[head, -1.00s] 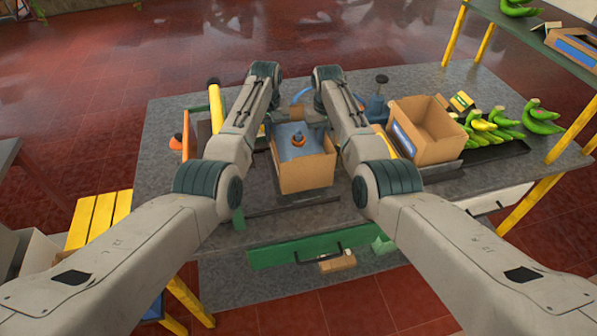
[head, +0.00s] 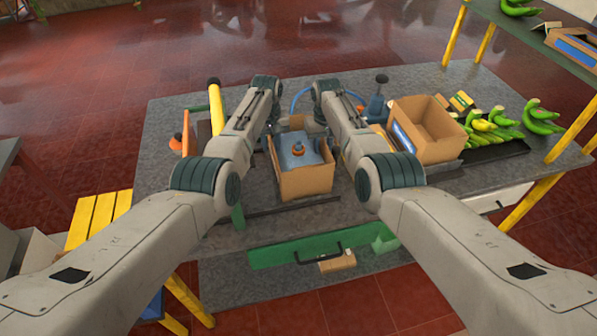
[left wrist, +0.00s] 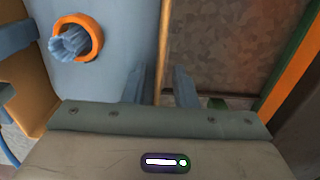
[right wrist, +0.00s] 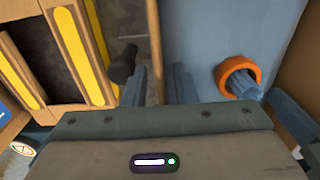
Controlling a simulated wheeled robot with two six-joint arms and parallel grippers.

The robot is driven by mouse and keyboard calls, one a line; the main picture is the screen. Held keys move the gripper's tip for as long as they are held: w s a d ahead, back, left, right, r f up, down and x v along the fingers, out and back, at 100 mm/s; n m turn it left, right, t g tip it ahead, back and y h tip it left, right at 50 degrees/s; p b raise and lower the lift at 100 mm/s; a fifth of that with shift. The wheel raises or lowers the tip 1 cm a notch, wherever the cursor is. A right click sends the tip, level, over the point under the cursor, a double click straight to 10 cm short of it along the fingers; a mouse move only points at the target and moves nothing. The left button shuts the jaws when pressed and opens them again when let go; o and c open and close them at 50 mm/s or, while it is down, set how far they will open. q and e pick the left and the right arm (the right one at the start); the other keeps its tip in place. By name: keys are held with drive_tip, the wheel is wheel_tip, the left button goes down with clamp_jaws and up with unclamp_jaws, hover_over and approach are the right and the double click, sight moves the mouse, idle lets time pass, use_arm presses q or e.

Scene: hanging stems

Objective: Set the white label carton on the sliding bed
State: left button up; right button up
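An open brown carton (head: 305,184) with a blue liner stands between my arms in the head view; no white label shows on its visible side. Inside is a blue bundle with an orange ring (head: 298,149). My left gripper (left wrist: 159,85) straddles one side wall of this carton, with gaps beside the wall. My right gripper (right wrist: 161,85) straddles the opposite wall in the same way. Both look open; the fingertips are hidden in the head view. A dark flat surface (head: 257,190) around the carton may be the sliding bed; I cannot tell whether the carton rests on it.
Another open carton (head: 440,146) with a blue label stands to the right, near green bananas (head: 490,128). A green drawer front (head: 275,252) with a dark handle is at the table's front. Grey tabletop is clear far behind.

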use_arm(q)
drive_tip(key=shift+s+r, duration=0.1)
use_arm(e)
drive_tip(key=shift+s+r, duration=0.1)
drive_tip(key=shift+s, duration=0.05)
use_arm(q)
wheel_tip(320, 180, up, 11)
drive_tip(key=shift+f, duration=0.1)
drive_tip(key=shift+r, duration=0.5)
use_arm(e)
wheel_tip(320, 180, up, 12)
drive_tip(key=shift+f, duration=0.1)
idle(0.6)
use_arm(q)
drive_tip(key=shift+f, duration=0.1)
use_arm(e)
drive_tip(key=shift+f, duration=0.1)
